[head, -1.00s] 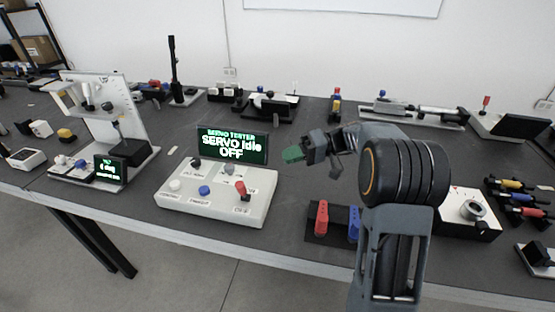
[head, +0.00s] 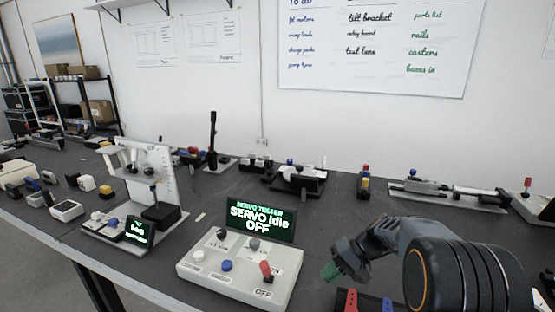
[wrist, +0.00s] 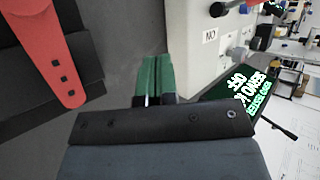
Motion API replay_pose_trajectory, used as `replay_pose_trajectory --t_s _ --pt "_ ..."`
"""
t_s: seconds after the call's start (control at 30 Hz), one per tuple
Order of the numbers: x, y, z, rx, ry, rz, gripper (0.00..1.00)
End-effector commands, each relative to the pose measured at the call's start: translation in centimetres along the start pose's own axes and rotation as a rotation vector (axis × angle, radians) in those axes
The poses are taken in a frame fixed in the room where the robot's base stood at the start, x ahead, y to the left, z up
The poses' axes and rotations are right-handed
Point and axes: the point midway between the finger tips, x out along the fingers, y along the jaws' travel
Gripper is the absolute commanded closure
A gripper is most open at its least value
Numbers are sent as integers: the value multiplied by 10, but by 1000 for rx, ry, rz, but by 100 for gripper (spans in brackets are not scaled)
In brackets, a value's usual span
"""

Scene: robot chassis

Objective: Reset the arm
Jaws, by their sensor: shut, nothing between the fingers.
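My arm reaches in at the lower right of the head view, its dark round joint large in front. My gripper (head: 332,272) hangs above the dark bench, to the right of the servo tester. In the wrist view its green fingertips (wrist: 154,78) lie together with nothing between them. The servo tester (head: 238,280) is a white box with several coloured controls and a screen (head: 260,221) reading "SERVO Idle OFF". It also shows in the wrist view (wrist: 195,45), beyond the fingers.
A red part (head: 351,300) stands on the bench just below my gripper; it also shows large in the wrist view (wrist: 45,50). A white upright bracket rig (head: 158,180) stands to the left. Several devices line the back by the wall. Bare bench (head: 325,215) lies behind my gripper.

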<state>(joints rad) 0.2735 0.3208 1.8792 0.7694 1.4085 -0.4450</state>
Motion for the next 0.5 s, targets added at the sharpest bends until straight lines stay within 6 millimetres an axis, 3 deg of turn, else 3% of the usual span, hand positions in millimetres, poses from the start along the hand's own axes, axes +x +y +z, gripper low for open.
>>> replay_pose_trajectory --t_s 0.03,0.3,0.5 --pt "-8 -5 20 33 19 108 100" --pt "-48 -9 107 29 237 604 100" --pt "-78 -32 152 -139 374 780 100"
